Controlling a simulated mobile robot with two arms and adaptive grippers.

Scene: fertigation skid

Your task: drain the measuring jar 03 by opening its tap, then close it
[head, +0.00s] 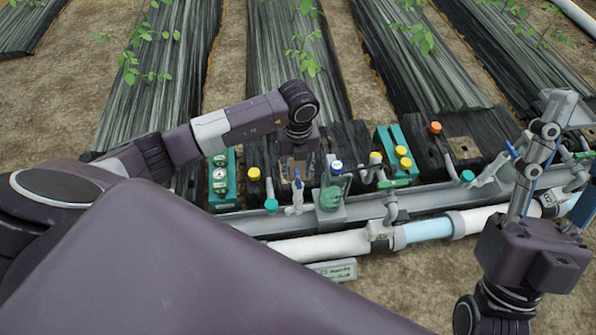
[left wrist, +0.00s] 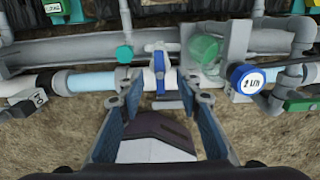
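The measuring jar (head: 332,196), a clear cup with green contents, stands on the grey rail. It also shows in the left wrist view (left wrist: 205,50). I cannot read a number on it. A small white tap with a blue handle (left wrist: 159,62) sits just left of the jar; its body shows in the head view (head: 294,208). My left gripper (left wrist: 160,88) is open and empty, its fingers either side of the tap in the picture, apparently not touching it. My right gripper (head: 555,165) stands at the right, fingers apart, seemingly empty.
A blue-capped knob marked 1 L/h (left wrist: 246,79) is close to the jar's right. A white pipe (head: 320,246) runs in front of the rail. A green gauge unit (head: 221,180) and yellow-capped fittings (head: 403,157) stand nearby. Bare soil lies in front.

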